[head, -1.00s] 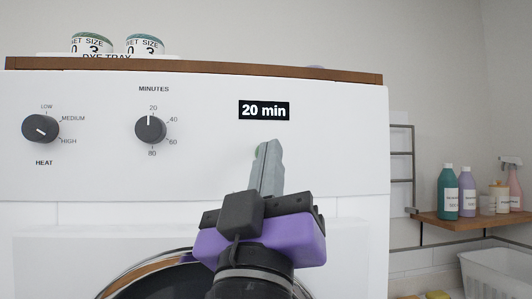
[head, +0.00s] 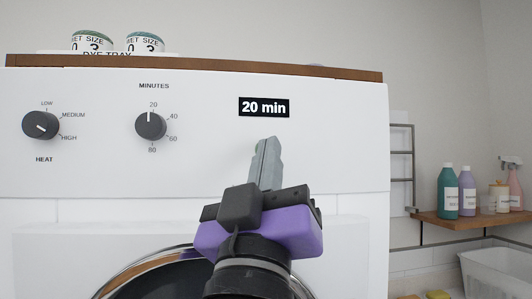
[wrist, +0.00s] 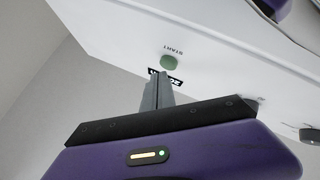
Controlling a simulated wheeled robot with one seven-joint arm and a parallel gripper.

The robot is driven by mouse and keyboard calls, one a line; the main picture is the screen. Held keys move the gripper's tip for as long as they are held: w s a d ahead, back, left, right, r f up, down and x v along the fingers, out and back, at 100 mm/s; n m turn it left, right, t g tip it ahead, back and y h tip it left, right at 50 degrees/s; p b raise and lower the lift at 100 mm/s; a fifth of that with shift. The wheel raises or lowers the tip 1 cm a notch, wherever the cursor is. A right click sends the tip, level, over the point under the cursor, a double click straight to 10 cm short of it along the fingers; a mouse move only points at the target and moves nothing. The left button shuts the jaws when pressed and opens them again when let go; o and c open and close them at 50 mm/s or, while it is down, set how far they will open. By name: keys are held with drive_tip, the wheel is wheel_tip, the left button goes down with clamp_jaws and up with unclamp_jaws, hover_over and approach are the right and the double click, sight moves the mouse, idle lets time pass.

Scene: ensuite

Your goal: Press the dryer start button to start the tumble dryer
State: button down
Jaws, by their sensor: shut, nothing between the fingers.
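The tumble dryer's white front panel (head: 210,165) fills the head view, with a black "20 min" display (head: 264,107). The round green start button (wrist: 168,62) shows in the wrist view beside the word START. In the wrist view my fingertips (wrist: 158,78) appear close to the button, over the partly covered display. I cannot tell whether they touch the panel.
The heat knob (head: 40,125) and minutes knob (head: 150,126), set to 20, are left of my gripper. The round dryer door (head: 125,276) is below. Two tins (head: 145,43) stand on top. A shelf (head: 455,218) with bottles is at the right.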

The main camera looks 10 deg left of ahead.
drive_tip(key=shift+w+a+b, duration=0.15)
drive_tip(key=shift+w+b, duration=0.15)
drive_tip(key=shift+w, duration=0.25)
idle(0.8)
drive_tip(key=shift+s+d, duration=0.25)
drive_tip(key=shift+s, duration=0.65)
drive_tip(key=s+d+p, duration=0.1)
drive_tip(key=s, duration=0.4)
drive_tip(key=shift+s+d, duration=0.35)
drive_tip(key=shift+s, duration=0.05)
idle(0.6)
